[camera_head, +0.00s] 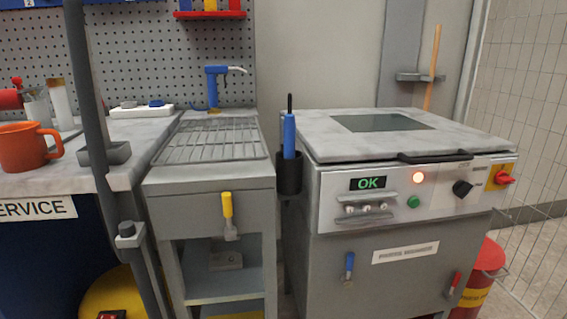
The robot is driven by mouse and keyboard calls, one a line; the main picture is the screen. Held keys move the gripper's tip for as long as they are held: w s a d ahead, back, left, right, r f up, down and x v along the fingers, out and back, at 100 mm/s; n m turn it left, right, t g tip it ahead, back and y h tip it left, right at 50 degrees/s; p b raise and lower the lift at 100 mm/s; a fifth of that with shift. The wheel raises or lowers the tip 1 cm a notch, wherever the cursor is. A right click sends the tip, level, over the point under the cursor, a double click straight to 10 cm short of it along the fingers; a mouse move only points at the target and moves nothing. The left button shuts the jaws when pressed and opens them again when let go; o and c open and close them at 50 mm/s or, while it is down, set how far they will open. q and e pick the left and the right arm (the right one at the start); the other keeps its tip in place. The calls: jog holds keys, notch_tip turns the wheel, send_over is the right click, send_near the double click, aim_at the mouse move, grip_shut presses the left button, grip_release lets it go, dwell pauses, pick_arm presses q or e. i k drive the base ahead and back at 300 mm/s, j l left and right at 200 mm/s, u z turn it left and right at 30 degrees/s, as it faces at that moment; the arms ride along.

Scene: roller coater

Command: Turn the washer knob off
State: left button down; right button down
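The parts washer (340,210) is a grey cabinet at the right with a light top and a front control panel. A black round knob (462,188) sits on the right half of the panel, with small labels above it that I cannot read. A red rotary switch (504,178) on a yellow plate is to its right. A display (368,183) reads OK in green. Neither gripper is in view.
A dark handle (435,156) juts out above the knob. A blue-handled tool (289,135) stands in a holder on the washer's left side. A grey cart (210,190) and an orange mug (28,147) are left.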

aim_at(462, 189)
jog(key=j+z, duration=0.15)
jog(key=z, duration=0.25)
jog(key=i+j+z, duration=0.1)
jog(key=z, duration=0.35)
jog(key=j, duration=0.1)
